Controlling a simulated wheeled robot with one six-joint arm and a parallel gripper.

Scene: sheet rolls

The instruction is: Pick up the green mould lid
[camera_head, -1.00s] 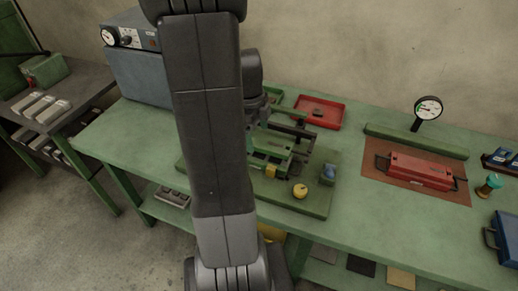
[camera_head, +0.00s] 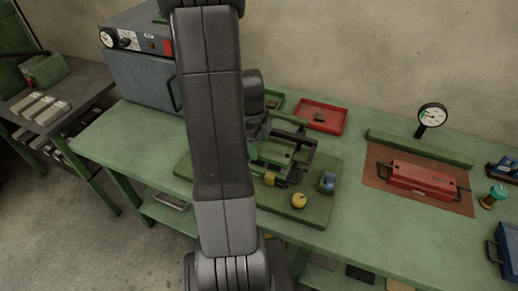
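A green fixture plate (camera_head: 318,210) lies on the bench in the middle. It carries a dark metal frame (camera_head: 300,143) and a flat green piece (camera_head: 270,152) that looks like the mould lid, though I cannot be sure. My arm crosses in front and hides its left part. My gripper (camera_head: 258,132) hangs by the left end of this green piece, mostly hidden behind the arm. I cannot see its fingertips clearly, or whether it touches the piece.
A yellow knob (camera_head: 299,200) and a blue block (camera_head: 328,181) sit on the plate's right side. A red tray (camera_head: 335,128) lies behind. A red handled mould (camera_head: 422,178) lies on a brown mat (camera_head: 378,193). A grey oven (camera_head: 138,78) stands left.

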